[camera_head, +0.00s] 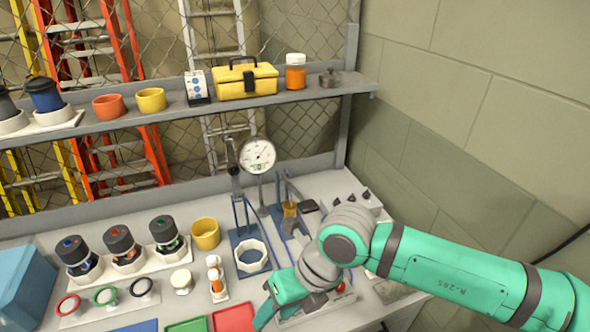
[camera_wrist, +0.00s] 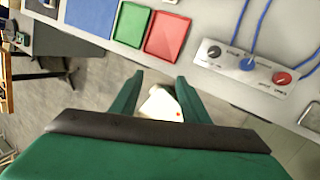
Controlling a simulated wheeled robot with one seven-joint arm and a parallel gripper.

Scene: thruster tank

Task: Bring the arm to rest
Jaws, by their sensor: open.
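My teal arm reaches in from the right in the head view, over the front right of the bench (camera_head: 330,185). My gripper (camera_head: 268,308) points down near the bench's front edge, close to the red mat. In the wrist view my gripper (camera_wrist: 158,78) has its two fingers spread apart with nothing held between them. Beyond the fingers I see grey floor and a pale shape that I cannot identify. My arm hides part of the bench's right end.
The red mat (camera_wrist: 168,36), green mat (camera_wrist: 131,24) and blue mat (camera_wrist: 91,15) lie along the front edge. A control box (camera_wrist: 245,64) with knobs and blue cables sits beside them. A dial gauge (camera_head: 257,156) stands behind. A shelf (camera_head: 180,106) crosses above; a wall borders the right.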

